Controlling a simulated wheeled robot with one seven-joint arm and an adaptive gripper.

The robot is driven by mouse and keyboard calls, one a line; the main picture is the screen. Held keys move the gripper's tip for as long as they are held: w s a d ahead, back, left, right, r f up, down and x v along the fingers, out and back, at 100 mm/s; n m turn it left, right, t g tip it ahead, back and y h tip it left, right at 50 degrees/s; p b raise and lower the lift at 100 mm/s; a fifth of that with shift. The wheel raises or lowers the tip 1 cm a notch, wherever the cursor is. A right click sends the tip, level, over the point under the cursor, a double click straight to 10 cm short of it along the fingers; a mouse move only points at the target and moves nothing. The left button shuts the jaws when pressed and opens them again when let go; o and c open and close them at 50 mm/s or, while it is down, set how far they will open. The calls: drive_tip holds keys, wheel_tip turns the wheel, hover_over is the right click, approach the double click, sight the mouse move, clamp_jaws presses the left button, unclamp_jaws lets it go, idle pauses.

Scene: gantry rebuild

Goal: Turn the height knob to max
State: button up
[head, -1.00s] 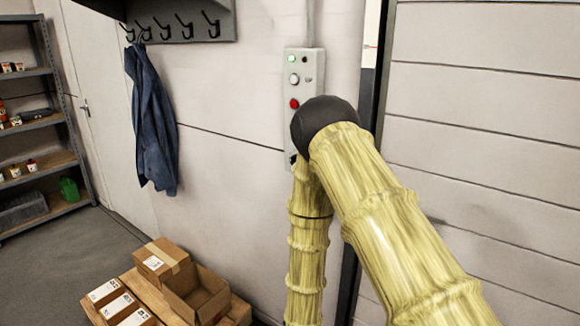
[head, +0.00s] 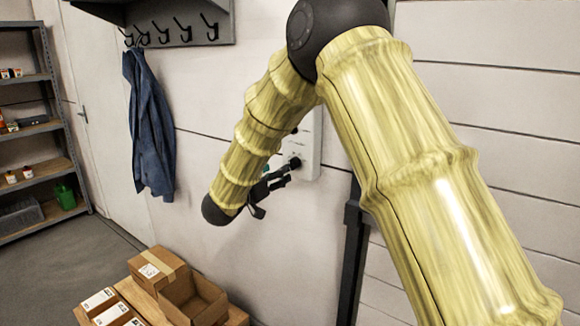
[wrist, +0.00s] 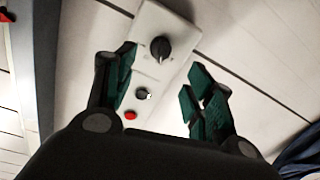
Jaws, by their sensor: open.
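A light grey control box (head: 307,150) is fixed to the wall. In the wrist view a large black knob (wrist: 161,48) with a pointer ridge sits at one end of the box (wrist: 176,18). A smaller black-and-white knob (wrist: 142,94) and a red button (wrist: 130,115) lie nearer my gripper. My gripper (wrist: 160,82) is open and empty. Its green-padded fingers stand either side of the box, apart from the large knob. In the head view my gripper (head: 270,185) is beside the box's lower end.
A blue jacket (head: 150,125) hangs from a hook rack (head: 190,22) left of the box. Cardboard boxes (head: 190,285) stand on a low pallet below. A shelf rack (head: 35,130) is at far left. A dark vertical post (head: 350,250) stands right of the box.

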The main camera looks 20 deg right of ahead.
sight(291, 165)
drive_tip(key=p+x, duration=0.1)
drive_tip(key=x, duration=0.8)
drive_tip(key=c, duration=1)
